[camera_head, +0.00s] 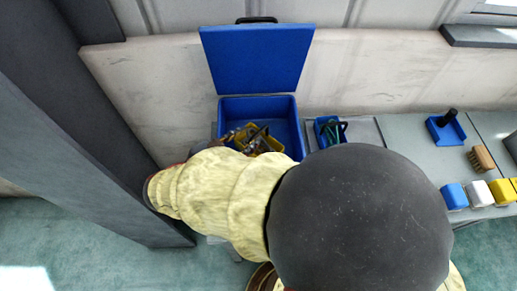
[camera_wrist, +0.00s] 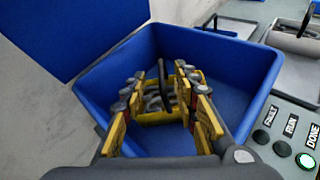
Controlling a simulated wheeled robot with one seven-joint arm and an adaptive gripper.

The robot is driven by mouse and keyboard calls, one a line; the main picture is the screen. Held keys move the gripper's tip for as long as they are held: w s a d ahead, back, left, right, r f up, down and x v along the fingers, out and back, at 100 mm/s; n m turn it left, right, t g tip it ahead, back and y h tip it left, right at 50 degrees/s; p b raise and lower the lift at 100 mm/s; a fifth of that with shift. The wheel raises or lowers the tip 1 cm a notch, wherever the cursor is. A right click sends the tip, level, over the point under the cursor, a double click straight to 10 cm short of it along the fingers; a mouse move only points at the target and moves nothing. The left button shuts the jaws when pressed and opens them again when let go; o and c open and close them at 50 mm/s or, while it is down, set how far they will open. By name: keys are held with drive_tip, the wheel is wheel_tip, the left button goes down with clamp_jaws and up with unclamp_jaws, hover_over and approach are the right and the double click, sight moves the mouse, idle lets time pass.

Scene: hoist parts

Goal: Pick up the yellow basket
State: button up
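The yellow basket (camera_wrist: 154,118) sits inside an open blue box (camera_wrist: 258,66). Several grey metal parts and a dark upright handle (camera_wrist: 162,78) show at the basket. My gripper (camera_wrist: 160,80) reaches down into the box over the basket. Its yellow fingers are apart, one on each side of the handle, with a visible gap to it. In the head view, the gripper and basket overlap as a yellow cluster inside the blue box (camera_head: 284,117), and my arm hides part of it.
The box's blue lid (camera_head: 256,58) stands open against the wall. To the right, a bench holds a blue holder with green-handled items (camera_head: 330,131), another blue holder (camera_head: 445,130), a brush (camera_head: 481,158) and coloured blocks. Labelled buttons (camera_wrist: 282,148) sit beside the box.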

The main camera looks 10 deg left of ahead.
sight(257, 134)
drive_tip(key=shift+w+d+f+b, duration=0.25)
drive_tip(key=shift+w+f+b, duration=0.3)
drive_tip(key=shift+w+f, duration=0.35)
drive_tip(key=b+x, duration=0.2)
drive_tip(key=x, duration=0.2)
drive_tip(key=shift+d+f, duration=0.1)
drive_tip(key=shift+d, duration=0.2)
drive_tip(key=shift+w+d+f, duration=0.1)
drive_tip(key=shift+w+d, duration=0.05)
drive_tip(key=shift+w, duration=0.2)
drive_tip(key=shift+c, duration=1.1)
clamp_jaws()
